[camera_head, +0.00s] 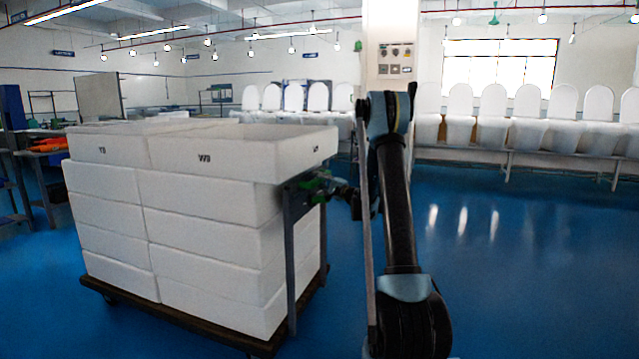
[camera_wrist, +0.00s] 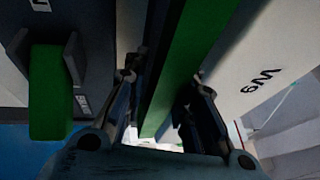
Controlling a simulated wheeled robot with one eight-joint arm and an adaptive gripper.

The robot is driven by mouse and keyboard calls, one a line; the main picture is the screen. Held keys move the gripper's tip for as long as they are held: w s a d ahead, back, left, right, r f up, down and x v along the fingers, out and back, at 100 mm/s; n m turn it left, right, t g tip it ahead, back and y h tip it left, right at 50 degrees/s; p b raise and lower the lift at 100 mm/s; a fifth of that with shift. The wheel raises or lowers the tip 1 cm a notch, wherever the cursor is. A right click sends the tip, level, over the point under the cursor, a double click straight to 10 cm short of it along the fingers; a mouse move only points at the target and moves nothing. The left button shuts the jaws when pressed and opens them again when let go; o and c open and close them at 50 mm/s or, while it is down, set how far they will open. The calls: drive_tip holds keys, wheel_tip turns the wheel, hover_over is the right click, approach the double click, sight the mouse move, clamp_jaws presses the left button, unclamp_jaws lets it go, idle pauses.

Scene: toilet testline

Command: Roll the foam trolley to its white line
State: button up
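The foam trolley (camera_head: 180,317) is a dark flat platform on castors at the left in the head view, loaded with stacked white foam boxes (camera_head: 205,215). A grey upright frame (camera_head: 291,262) with a green handle (camera_head: 318,178) stands at its right end. My gripper (camera_head: 338,190) is at this handle, coming from the right. In the wrist view, the green bar (camera_wrist: 188,65) runs between the fingers of my gripper (camera_wrist: 163,88). The fingers stand apart, with a gap showing at the left finger; contact on the right is unclear. No white line shows on the floor.
Blue floor (camera_head: 520,260) is open to the right. A row of white toilets (camera_head: 545,130) on a bench stands along the back right. A pillar (camera_head: 391,50) rises behind my arm. A table with orange items (camera_head: 45,145) is at the far left.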

drive_tip(key=shift+o, duration=1.4)
drive_tip(key=shift+a+f, duration=0.15)
drive_tip(key=shift+s+d, duration=0.1)
drive_tip(key=shift+d, duration=0.3)
drive_tip(key=v, duration=1.1)
drive_tip(key=shift+s, duration=0.15)
